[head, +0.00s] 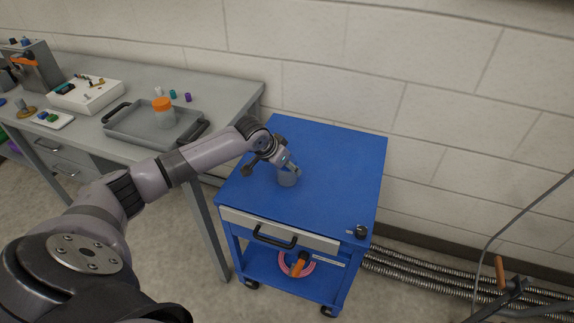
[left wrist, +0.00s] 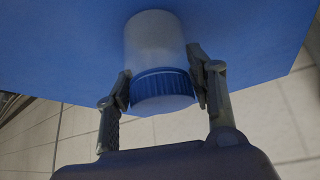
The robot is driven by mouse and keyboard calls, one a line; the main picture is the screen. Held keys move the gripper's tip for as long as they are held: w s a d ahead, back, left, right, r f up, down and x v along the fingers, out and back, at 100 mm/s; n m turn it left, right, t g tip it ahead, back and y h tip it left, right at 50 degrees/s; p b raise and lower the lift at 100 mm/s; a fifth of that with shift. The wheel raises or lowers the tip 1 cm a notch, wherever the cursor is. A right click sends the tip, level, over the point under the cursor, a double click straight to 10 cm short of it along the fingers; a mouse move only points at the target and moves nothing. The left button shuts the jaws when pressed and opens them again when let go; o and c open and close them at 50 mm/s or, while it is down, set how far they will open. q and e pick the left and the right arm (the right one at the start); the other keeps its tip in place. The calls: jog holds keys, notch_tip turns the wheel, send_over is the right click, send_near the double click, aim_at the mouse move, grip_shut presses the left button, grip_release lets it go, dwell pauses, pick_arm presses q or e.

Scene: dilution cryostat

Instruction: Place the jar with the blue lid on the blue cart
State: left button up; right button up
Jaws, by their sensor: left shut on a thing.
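The jar with the blue lid (left wrist: 160,85) is a translucent jar with a ribbed blue screw lid. In the left wrist view it sits between the two fingers of my left gripper (left wrist: 167,88), which is shut on it near the lid. In the head view the jar (head: 288,178) is upright over the top of the blue cart (head: 340,165), near its left front part. Its base looks at or very near the cart top; I cannot tell if it touches. My left gripper (head: 287,163) hides the lid there. My right gripper is not in view.
A grey bench (head: 225,95) stands left of the cart, with a grey tray (head: 140,128) holding an orange-lidded jar (head: 163,112). A small black object (head: 361,232) is at the cart's front right corner. The rest of the cart top is clear. Corrugated hoses (head: 430,275) lie along the wall.

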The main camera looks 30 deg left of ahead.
pick_arm(q)
jog(key=shift+f, duration=0.1)
jog(key=o, duration=1.2)
jog(key=shift+c, duration=0.2)
jog(key=shift+r, duration=0.2)
jog(key=v, duration=1.2)
jog(key=shift+p, duration=0.35)
